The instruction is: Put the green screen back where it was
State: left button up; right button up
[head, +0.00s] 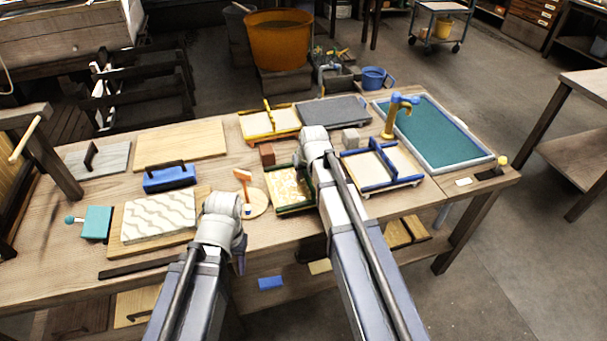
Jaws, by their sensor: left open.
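The green screen (290,187), a green-framed panel with a yellow-and-white patterned face, lies near the middle of the table. Its right side is hidden behind my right arm. My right gripper (316,147) is over the far right of this screen; its fingers are hidden, so I cannot tell whether it touches or grips anything. My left gripper (238,240) is open at the table's front, left of the screen, its fingers largely hidden by the wrist.
A yellow-framed screen (285,123) and a grey board (335,111) lie behind. A blue-framed screen (404,166) and a teal vat (440,130) are right. A wavy white slab (157,217), a blue block (168,178) and a round wooden stand (256,204) are left. A grey block (350,138) is nearby.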

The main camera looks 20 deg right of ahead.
jog(key=shift+o, duration=1.1)
jog(key=shift+r, duration=0.2)
jog(key=shift+r+p, duration=0.2)
jog(key=shift+p, duration=0.15)
jog(key=p+v, duration=1.1)
jog(key=v, duration=0.1)
jog(key=s+a+f+n+g, duration=0.1)
jog(key=s+a+g, duration=0.1)
jog(key=s+a, duration=0.4)
jog(key=s+a+n+g+h, duration=0.1)
jog(key=s+a, duration=0.6)
jog(key=s, duration=0.7)
jog(key=shift+s+a+f+n+g+h, duration=0.35)
jog(key=shift+n+g, duration=0.35)
jog(key=shift+g, duration=0.3)
jog(key=shift+d, duration=0.1)
